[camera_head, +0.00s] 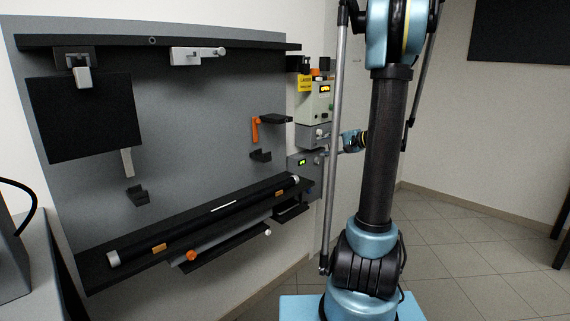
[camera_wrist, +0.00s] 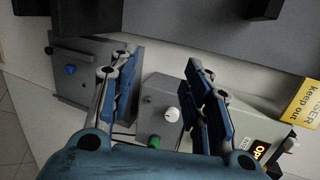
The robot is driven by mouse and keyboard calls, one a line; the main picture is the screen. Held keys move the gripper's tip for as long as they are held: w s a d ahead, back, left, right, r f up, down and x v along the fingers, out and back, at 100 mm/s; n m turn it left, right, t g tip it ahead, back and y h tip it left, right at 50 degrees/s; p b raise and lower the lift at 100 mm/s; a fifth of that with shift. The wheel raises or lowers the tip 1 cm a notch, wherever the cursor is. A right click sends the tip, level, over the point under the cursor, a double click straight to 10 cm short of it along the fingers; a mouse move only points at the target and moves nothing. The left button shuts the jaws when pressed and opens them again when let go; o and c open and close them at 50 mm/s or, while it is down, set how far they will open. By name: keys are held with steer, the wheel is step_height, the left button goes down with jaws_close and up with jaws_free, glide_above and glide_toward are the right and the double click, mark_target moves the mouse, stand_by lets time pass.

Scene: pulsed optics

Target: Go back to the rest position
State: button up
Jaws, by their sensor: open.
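My gripper (camera_wrist: 160,100) is open and empty in the wrist view, its two blue-padded fingers spread apart. Between and behind the fingers is a grey control box (camera_wrist: 158,108) with a white knob and a green button. In the head view my arm stands upright at the right of the wall panel. The gripper end (camera_head: 350,140) shows only partly there, beside the instrument boxes and partly hidden behind my arm. I cannot tell whether a finger touches a box.
A grey panel (camera_head: 215,115) carries a black screen, an orange lever (camera_head: 255,130) and a long black tube on a shelf (camera_head: 90,262). A box with a yellow warning sign (camera_head: 305,84) stands at its right end.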

steer(key=s+a+f+n+g+h, duration=0.2)
steer(key=s+a+f, duration=0.1)
steer(key=s, duration=0.7)
steer(key=s+a+f+n+g+h, duration=0.3)
steer(key=s, duration=0.8)
steer(key=s+d+f+n+h, duration=0.2)
steer(key=s+d+f+h, duration=0.1)
steer(key=s, duration=0.6)
steer(key=s+d+f+n+g+h, duration=0.1)
steer(key=s+d+f+n+h, duration=0.1)
steer(key=s+f, duration=0.4)
steer(key=s+d+h, duration=0.1)
steer(key=s, duration=0.2)
steer(key=shift+d+f+g, duration=0.2)
steer(key=shift+d+g, duration=0.1)
steer(key=shift+d, duration=0.05)
steer(key=shift+s, duration=0.1)
steer(key=shift+w+f, duration=0.2)
steer(key=shift+w, duration=0.2)
